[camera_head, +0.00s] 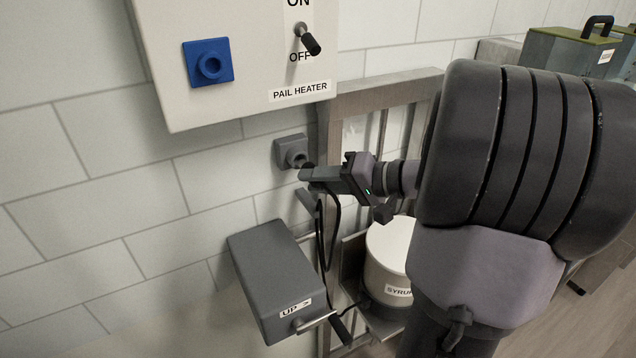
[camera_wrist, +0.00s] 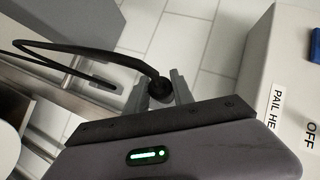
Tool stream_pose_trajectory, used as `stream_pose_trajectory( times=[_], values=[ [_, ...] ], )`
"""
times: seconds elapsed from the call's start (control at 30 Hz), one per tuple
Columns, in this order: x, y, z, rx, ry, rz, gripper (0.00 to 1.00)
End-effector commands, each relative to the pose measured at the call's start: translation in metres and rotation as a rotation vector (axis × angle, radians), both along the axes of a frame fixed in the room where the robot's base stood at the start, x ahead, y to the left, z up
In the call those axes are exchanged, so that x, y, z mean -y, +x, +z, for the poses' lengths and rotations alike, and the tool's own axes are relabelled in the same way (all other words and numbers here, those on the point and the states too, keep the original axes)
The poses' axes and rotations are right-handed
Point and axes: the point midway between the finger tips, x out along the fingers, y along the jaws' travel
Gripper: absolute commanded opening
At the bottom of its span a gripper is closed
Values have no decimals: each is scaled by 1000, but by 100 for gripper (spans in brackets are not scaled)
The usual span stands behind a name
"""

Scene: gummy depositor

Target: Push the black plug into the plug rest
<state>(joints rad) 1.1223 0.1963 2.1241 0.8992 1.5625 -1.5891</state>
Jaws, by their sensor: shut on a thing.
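The plug rest (camera_head: 289,151) is a grey square socket on the tiled wall, below the white panel. My gripper (camera_head: 305,174) is just below and right of it, its fingers pointing at the wall. The gripper is shut on the black plug (camera_wrist: 160,88), whose round dark body shows between the fingers in the wrist view. A black cable (camera_wrist: 100,51) curves away from the plug. In the head view the fingers mostly hide the plug, and I cannot tell whether it touches the rest. The plug rest is not clearly visible in the wrist view.
The white panel (camera_head: 238,105) above has a blue socket (camera_head: 208,63) and a black switch lever (camera_head: 310,43). A grey box (camera_head: 268,270) marked UP juts out below. A white syrup pail (camera_head: 390,262) stands in a metal frame (camera_head: 385,82) at right.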

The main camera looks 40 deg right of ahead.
Motion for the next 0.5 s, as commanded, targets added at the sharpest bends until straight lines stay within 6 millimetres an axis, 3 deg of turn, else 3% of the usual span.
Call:
stream_pose_trajectory(
  times=[0.5],
  values=[
    [3,13,-1,0,-1,1,0]
  ],
)
